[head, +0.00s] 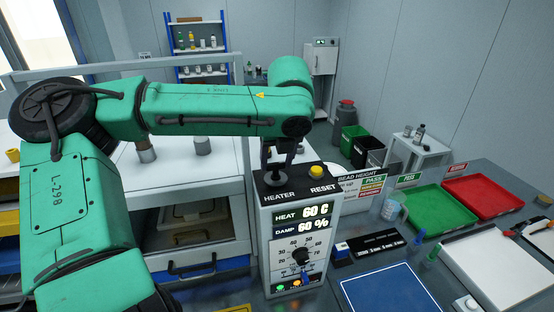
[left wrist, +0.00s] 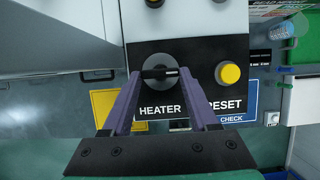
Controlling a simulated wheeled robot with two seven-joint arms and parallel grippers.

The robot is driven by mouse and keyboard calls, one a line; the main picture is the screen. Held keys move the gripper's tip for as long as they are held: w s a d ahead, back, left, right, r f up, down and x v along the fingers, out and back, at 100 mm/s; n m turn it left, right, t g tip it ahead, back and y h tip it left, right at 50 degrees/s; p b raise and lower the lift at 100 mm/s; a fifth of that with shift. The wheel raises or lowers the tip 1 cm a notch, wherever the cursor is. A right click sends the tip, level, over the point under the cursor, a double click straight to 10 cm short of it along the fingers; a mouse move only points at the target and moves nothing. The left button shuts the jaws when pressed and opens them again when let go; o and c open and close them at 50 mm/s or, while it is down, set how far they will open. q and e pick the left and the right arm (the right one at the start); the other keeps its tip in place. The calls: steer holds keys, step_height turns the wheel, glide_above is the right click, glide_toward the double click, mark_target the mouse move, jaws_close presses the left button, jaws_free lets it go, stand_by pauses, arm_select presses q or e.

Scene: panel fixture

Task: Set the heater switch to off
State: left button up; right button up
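The heater switch (left wrist: 160,73) is a round knob with a black lever, above the HEATER label (left wrist: 160,111) in the left wrist view. Its lever lies crosswise, with a pale mark toward the right. In the head view, the switch (head: 274,180) is on the sloped black top of the control box (head: 300,222). My left gripper (left wrist: 160,76) is open, with its two purple fingertips on either side of the switch and small gaps visible. In the head view, the left gripper (head: 279,160) points down above the switch. My right gripper is out of view.
The yellow RESET button (head: 316,170) is close beside the switch; it also shows in the left wrist view (left wrist: 228,73). The box front has a display, a dial (head: 300,256) and small lights. Green (head: 437,211) and red (head: 482,196) trays lie to the right.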

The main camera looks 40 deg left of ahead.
arm_select(q)
steer(key=shift+n, duration=0.3)
steer(key=n, duration=0.1)
steer(key=n+g, duration=0.1)
steer(key=n, duration=0.2)
steer(key=shift+w+g+y, duration=0.25)
steer(key=shift+g+y, duration=0.15)
steer(key=n, duration=0.1)
steer(key=n+g, duration=0.1)
steer(key=n, duration=0.3)
steer(key=shift+w+g, duration=0.25)
steer(key=shift+g, duration=0.15)
steer(key=n, duration=0.2)
steer(key=n+g, duration=0.1)
steer(key=n, duration=0.1)
steer(key=shift+w+g+h, duration=0.2)
steer(key=shift+g+h, duration=0.1)
steer(key=shift+h, duration=0.1)
steer(key=shift+w+a+f+n+g+h, duration=0.1)
steer(key=shift+n+g+h, duration=0.2)
steer(key=shift+n, duration=0.8)
steer(key=shift+a+n+g+h, duration=0.1)
steer(key=shift+n+g+h, duration=0.2)
steer(key=shift+n, duration=0.8)
steer(key=o, duration=1.1)
steer(key=shift+o, duration=1.4)
steer(key=shift+a, duration=0.1)
